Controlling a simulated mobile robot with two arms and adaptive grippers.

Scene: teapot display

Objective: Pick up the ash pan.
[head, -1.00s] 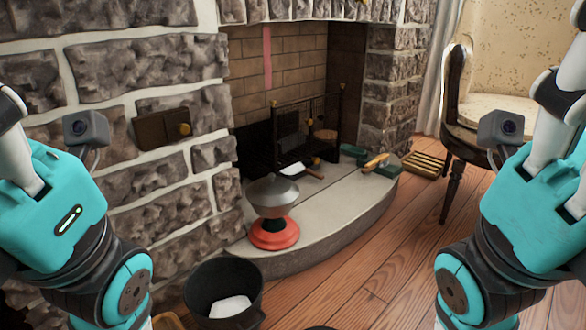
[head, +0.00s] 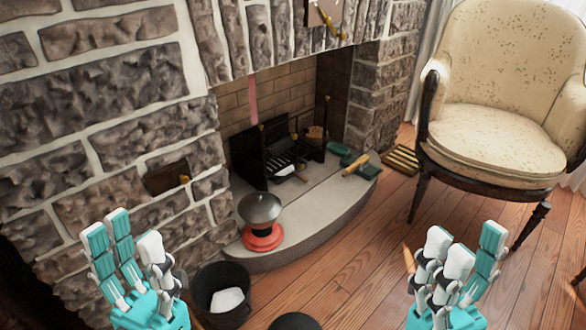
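No thing in view can be named for certain as the ash pan. A small pale-bladed pan with a thin handle (head: 287,170) lies at the front of the black fire grate (head: 262,160). Dark green pieces (head: 340,149) with a light wooden handle (head: 356,163) lie on the right of the stone hearth (head: 310,205). My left gripper (head: 125,240) is open and empty at lower left, fingers up. My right gripper (head: 465,250) is open and empty at lower right, over the floor. Both are apart from the hearth items.
A grey-topped object on a red base (head: 262,240) stands at the hearth's left front. A black bucket (head: 221,311) with something white inside stands on the floor before it. A cream armchair (head: 490,130) and a slatted wooden item (head: 401,160) are at right.

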